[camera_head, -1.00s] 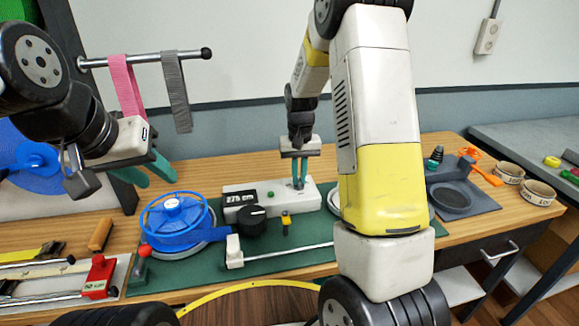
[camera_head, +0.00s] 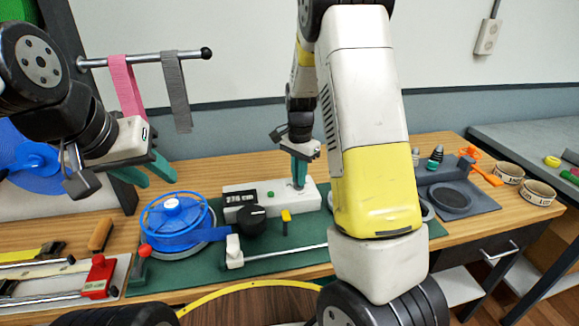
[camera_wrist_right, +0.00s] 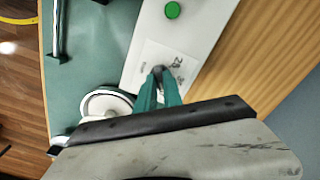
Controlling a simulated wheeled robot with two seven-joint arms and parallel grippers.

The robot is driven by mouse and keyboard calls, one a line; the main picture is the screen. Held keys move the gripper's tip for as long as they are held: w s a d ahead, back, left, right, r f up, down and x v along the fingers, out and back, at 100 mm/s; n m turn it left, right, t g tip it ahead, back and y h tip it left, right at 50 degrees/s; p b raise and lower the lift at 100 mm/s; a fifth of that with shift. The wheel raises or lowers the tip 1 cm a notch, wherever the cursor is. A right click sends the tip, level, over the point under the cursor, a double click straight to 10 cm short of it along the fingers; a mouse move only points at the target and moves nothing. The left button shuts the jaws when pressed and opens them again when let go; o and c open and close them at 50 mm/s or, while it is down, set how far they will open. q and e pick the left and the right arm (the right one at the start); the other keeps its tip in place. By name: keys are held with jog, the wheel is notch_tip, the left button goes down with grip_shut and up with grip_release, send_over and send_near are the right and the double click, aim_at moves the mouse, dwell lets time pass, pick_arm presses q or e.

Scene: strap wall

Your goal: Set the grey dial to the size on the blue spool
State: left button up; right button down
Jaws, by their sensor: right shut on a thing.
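The blue spool (camera_head: 175,215) sits on a round base at the left of the green mat; its size marking is too small to read. The grey dial (camera_wrist_right: 159,70) is on the white box (camera_head: 236,192), over a white label with small marks. My right gripper (camera_head: 299,184) points down at the box. In the right wrist view its teal fingers (camera_wrist_right: 160,78) are closed around the small dial knob and hide part of it. My left gripper (camera_head: 150,178) hangs empty at the left, its teal fingers apart.
The box has a dark display (camera_head: 240,198) and a green button (camera_head: 270,194). A black knob (camera_head: 251,221) and a yellow tab (camera_head: 286,216) stand in front. Pink (camera_head: 126,87) and grey (camera_head: 177,90) straps hang from a rod. A grey tray (camera_head: 448,200) lies right.

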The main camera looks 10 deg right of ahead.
jog(key=shift+m, duration=0.6)
jog(key=c, duration=1.5)
grip_release()
jog(key=shift+r, duration=0.1)
notch_tip(320, 180, up, 7)
jog(key=shift+r, duration=0.3)
